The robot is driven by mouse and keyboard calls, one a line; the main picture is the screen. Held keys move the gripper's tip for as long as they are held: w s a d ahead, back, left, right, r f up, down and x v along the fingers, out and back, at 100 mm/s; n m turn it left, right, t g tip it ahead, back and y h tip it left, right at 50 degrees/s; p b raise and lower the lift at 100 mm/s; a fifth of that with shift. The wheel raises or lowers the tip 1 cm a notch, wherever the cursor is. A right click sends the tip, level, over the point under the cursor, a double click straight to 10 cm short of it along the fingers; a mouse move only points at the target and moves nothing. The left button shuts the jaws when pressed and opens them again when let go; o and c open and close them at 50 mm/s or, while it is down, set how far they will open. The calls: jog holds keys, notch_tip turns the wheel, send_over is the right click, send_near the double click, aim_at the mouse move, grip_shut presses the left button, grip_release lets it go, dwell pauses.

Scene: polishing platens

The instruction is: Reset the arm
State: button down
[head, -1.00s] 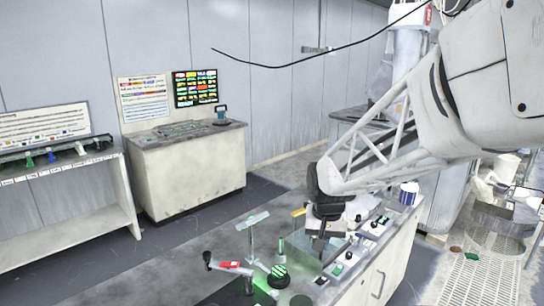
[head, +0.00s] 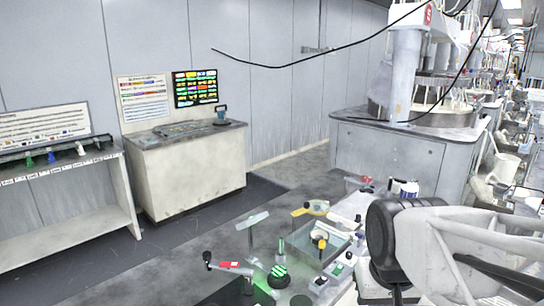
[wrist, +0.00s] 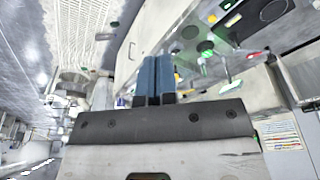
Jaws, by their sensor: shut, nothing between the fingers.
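My gripper shows in the wrist view (wrist: 153,80) as two blue-grey fingers side by side, shut with nothing held. In the head view my arm comes in from the lower right, its dark wrist standing over the right part of the bench. The fingertips cannot be made out clearly there. The bench top carries a shallow clear-walled tray (head: 322,262) with a yellow-and-black tool in it, left of my wrist. A green-lit round knob (head: 279,277) and a red-marked handle (head: 232,266) sit farther left.
A white bottle (head: 408,189) and a small box (head: 348,258) stand near my arm. A grey round-topped machine (head: 390,150) stands behind. A control console (head: 190,170) and a shelf (head: 60,160) are at the left. Floor between them and the bench is clear.

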jog(key=shift+s+d+f, duration=0.15)
jog(key=shift+s, duration=0.75)
jog(key=shift+s+d+f, duration=0.1)
jog(key=shift+s, duration=0.8)
dwell(0.5)
